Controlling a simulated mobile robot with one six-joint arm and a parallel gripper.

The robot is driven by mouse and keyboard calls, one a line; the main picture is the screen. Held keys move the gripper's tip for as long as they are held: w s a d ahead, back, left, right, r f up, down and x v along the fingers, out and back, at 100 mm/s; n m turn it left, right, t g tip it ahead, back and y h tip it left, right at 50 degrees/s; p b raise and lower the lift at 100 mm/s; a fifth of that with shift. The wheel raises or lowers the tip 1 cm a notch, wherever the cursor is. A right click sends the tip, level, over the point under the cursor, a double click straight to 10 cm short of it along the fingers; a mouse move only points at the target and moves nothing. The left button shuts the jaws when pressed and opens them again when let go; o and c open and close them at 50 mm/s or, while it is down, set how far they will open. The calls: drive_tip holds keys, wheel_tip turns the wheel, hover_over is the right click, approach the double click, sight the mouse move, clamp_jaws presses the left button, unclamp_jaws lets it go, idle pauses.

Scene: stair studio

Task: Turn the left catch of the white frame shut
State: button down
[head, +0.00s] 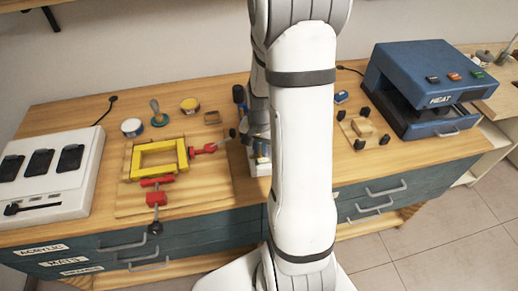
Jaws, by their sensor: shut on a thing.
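My arm hangs down in front of the bench and covers most of the work spot. My gripper (260,147) shows only as a small part at the left edge of my arm, low over the bench. It is shut on what appears to be the left catch, but my arm hides most of the fingers and the catch. A sliver of a white piece, apparently the white frame (259,167), shows just below it. The rest of the frame is hidden, and I cannot tell how far the catch is turned.
A yellow frame (138,161) with red clamps (156,196) lies on a board left of my arm. A white box with black pads (84,184) stands at far left. A blue heater (428,88) and a small wooden block with black knobs (365,128) are at right.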

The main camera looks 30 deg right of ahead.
drive_tip(key=c, duration=1.5)
unclamp_jaws()
drive_tip(key=shift+o, duration=0.2)
drive_tip(key=shift+r+b, duration=0.35)
drive_tip(key=shift+r, duration=3.55)
drive_tip(key=s+a+r+n+t, duration=0.3)
drive_tip(key=s+a+r+n, duration=0.6)
drive_tip(key=s+a+r, duration=0.3)
drive_tip(key=shift+s+a, duration=0.35)
